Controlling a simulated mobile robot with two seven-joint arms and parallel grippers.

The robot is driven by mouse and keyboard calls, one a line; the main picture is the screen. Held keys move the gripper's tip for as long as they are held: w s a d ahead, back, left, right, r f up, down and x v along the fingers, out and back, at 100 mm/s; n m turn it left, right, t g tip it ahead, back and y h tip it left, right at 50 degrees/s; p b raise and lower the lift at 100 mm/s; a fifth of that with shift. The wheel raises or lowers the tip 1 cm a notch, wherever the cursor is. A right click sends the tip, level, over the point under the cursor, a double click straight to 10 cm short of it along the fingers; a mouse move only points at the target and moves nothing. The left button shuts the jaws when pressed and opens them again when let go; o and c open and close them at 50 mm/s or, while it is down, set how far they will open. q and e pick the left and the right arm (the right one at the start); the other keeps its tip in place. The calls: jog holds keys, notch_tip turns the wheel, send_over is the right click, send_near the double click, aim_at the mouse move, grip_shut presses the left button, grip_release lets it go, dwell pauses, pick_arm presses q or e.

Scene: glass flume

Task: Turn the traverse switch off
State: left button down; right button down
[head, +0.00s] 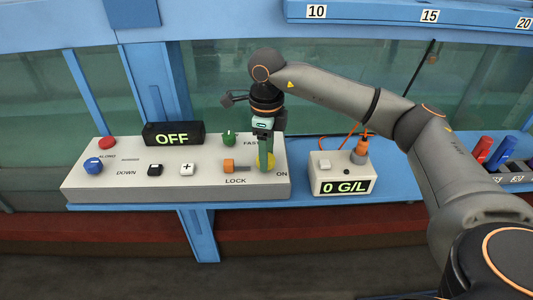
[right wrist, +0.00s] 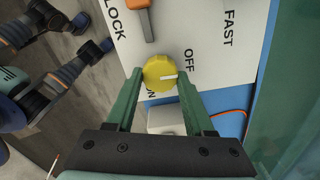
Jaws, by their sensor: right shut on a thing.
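The traverse switch is a round yellow knob (head: 271,161) at the right end of the sloped white control panel (head: 120,185). In the right wrist view the knob (right wrist: 153,70) has a white pointer line aimed right, just below the printed OFF; ON is printed below the knob. My right gripper (head: 264,168) points down at the knob. Its green fingers (right wrist: 160,74) are on either side of the knob, shut on it. In the head view the fingers hide part of the knob. My left gripper is not in view.
An orange lock lever (head: 229,166) is left of the knob, and a green knob (head: 229,138) stands behind. A display (head: 173,134) reads OFF. A white meter box (head: 343,178) reading 0 G/L stands to the right. The glass flume wall (head: 215,65) is behind.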

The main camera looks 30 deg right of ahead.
dwell(0.6)
jog(key=shift+c, duration=1.4)
grip_release()
jog(key=shift+r, duration=0.1)
notch_tip(320, 180, up, 12)
jog(key=shift+r+p, duration=0.2)
jog(key=shift+p, duration=0.1)
